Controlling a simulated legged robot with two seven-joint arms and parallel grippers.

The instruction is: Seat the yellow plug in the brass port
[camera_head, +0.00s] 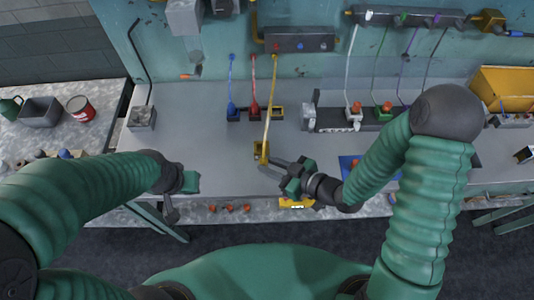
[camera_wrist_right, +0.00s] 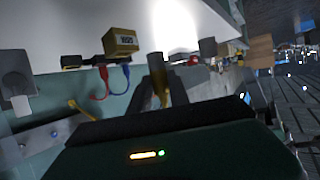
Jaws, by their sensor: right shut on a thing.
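The yellow plug (camera_wrist_right: 163,93) is between the fingers of my right gripper (camera_head: 265,165), which is shut on it. Its yellow cable (camera_head: 270,90) runs up to the wall manifold. A brass-coloured block (camera_head: 258,148) is on the bench close beside the fingertips; a labelled brass block shows in the right wrist view (camera_wrist_right: 120,40). Another brass-coloured socket (camera_head: 277,112) ends the row holding the blue plug (camera_head: 232,112) and red plug (camera_head: 254,113). I cannot tell whether the yellow plug touches a port. My left gripper (camera_head: 178,195) is at the front left edge, its fingers unclear.
A dark manifold (camera_head: 300,40) hangs on the wall. A grey box (camera_head: 142,118) stands at the left. The bench's middle left is clear; small red parts (camera_head: 230,208) line the front edge.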

